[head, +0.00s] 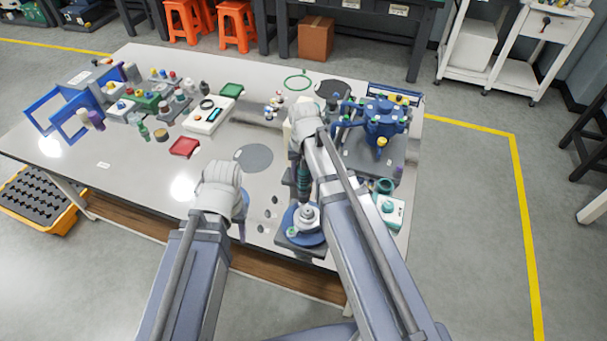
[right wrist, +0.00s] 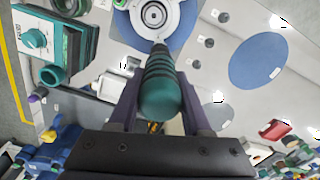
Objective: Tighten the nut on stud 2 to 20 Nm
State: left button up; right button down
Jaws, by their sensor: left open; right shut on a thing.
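The blue vessel with studs and coloured caps (head: 384,122) stands on a grey base at the table's right side. Part of it shows at the lower left of the right wrist view (right wrist: 48,150). Which stud is number 2, and its nut, I cannot make out. My right gripper (right wrist: 160,108) is shut on a dark tool with a ribbed teal grip (right wrist: 160,85). The tool (head: 303,186) points toward a pale round fixture (head: 307,213) on a blue disc; contact is unclear. My left gripper (head: 222,178) is open left of there, its fingers mostly hidden by the wrist.
A teal-and-white device (head: 390,208) stands right of the blue disc. A grey disc (head: 254,158), red tray (head: 185,147), green tray (head: 231,90) and white meter box (head: 209,115) lie to the left. Small parts crowd the back left. The table's front left is clear.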

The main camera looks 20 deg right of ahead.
jog(key=shift+r+p, duration=1.5)
jog(key=shift+r, duration=0.2)
